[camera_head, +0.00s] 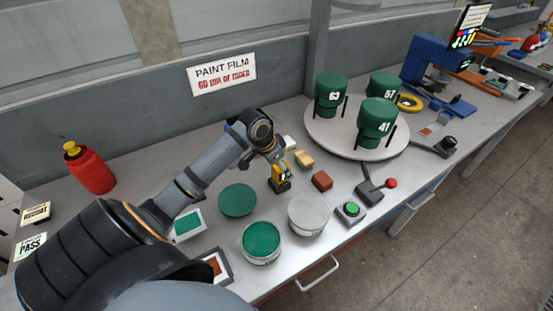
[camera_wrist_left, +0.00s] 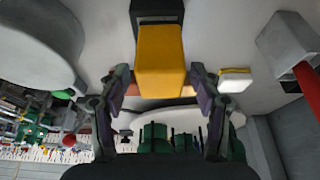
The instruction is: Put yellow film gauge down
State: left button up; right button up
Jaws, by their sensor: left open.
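The yellow film gauge (camera_head: 279,172) stands upright on its dark base on the grey table, in front of the paint film sign. My left gripper (camera_head: 272,153) is at the gauge's upper end, with the arm reaching in from the left. In the left wrist view the yellow gauge (camera_wrist_left: 160,62) lies between the two fingers of my left gripper (camera_wrist_left: 160,88). The fingers are open, one on each side, with a narrow gap beside the yellow body. The dark base (camera_wrist_left: 157,12) shows at the top of that view. My right gripper is not in view.
A tan block (camera_head: 304,159) and a red-brown block (camera_head: 322,181) lie close right of the gauge. A green disc (camera_head: 237,200), an open green paint tin (camera_head: 261,242) and a grey-lidded tin (camera_head: 308,214) stand nearer. A round turntable (camera_head: 335,143) bears green cylinders.

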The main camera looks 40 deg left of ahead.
pick_arm(q)
jog(key=v, duration=0.9)
jog(key=shift+f, duration=0.1)
